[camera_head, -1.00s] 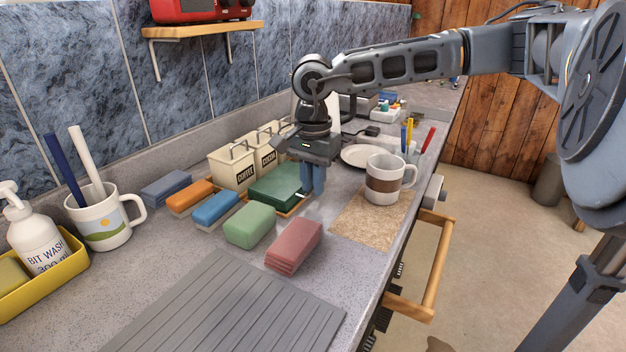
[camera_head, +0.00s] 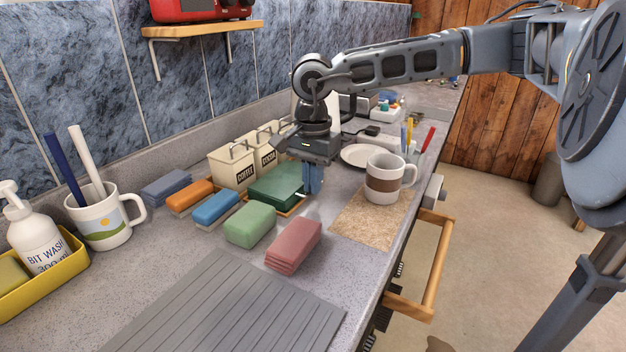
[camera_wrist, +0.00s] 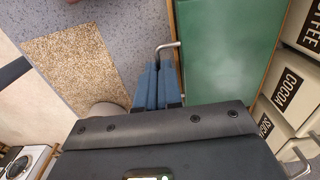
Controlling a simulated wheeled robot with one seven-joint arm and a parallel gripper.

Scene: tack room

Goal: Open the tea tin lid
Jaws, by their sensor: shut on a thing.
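The green tin (camera_head: 274,188), which I take for the tea tin, sits on the counter in front of the labelled canisters. Its flat green lid (camera_wrist: 228,50) fills the right middle of the wrist view and looks closed. A thin metal handle (camera_wrist: 167,45) sticks out from the lid's left edge there. My gripper (camera_head: 313,192) is at the tin's right side in the head view. Its blue fingers (camera_wrist: 158,84) are close together at the handle and shut on it. The fingers hide the middle of the handle.
Cream canisters (camera_head: 232,168) stand behind the tin. Coloured blocks (camera_head: 250,225) lie to its front left. A brown-banded mug (camera_head: 383,185) stands on a cork mat (camera_head: 362,225) to the right. An open drawer (camera_head: 420,290) juts out below the counter edge.

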